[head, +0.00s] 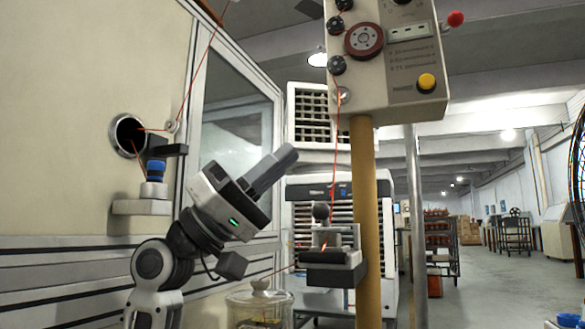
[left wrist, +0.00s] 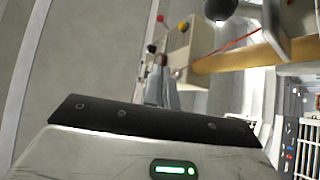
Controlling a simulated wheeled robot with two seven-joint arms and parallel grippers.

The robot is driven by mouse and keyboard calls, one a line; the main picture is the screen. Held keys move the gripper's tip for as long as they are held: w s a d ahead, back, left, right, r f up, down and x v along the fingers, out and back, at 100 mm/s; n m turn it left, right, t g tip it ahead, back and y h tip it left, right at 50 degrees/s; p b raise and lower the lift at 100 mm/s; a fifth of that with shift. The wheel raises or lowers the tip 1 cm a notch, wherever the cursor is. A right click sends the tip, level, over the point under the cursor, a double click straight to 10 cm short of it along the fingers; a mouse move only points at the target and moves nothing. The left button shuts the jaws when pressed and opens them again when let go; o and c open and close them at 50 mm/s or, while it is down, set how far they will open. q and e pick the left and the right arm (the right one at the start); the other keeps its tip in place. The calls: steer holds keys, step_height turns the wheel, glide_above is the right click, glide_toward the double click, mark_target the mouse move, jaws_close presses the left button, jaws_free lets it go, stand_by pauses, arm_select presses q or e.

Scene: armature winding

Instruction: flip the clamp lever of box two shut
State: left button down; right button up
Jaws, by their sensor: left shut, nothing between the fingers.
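The beige box (head: 390,65) on the yellow post (head: 364,190) carries dark wheels, a red knob and a yellow button; I take it for box two, though no number is readable. On the post below it is a grey clamp (head: 333,262) with an upright lever topped by a dark ball (head: 320,212). An orange wire runs down from the box to the clamp. My left gripper (head: 286,160) is shut and empty, up and left of the ball and apart from it. Its fingers (left wrist: 160,85) also show in the left wrist view, with a dark ball (left wrist: 220,8) at the top. My right gripper is out of view.
A beige wall panel (head: 75,130) with a round port (head: 130,135) and a blue-topped fitting (head: 155,172) stands at left. A glass jar (head: 260,305) is below my left gripper. A grey pole (head: 416,210) stands right of the post. The aisle at right is open.

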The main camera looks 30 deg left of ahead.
arm_select(q)
steer(key=w+a+f, duration=0.2)
steer(key=a+f, duration=0.4)
steer(key=f, duration=0.1)
steer(key=shift+a+b, duration=0.2)
steer(key=shift+b, duration=0.1)
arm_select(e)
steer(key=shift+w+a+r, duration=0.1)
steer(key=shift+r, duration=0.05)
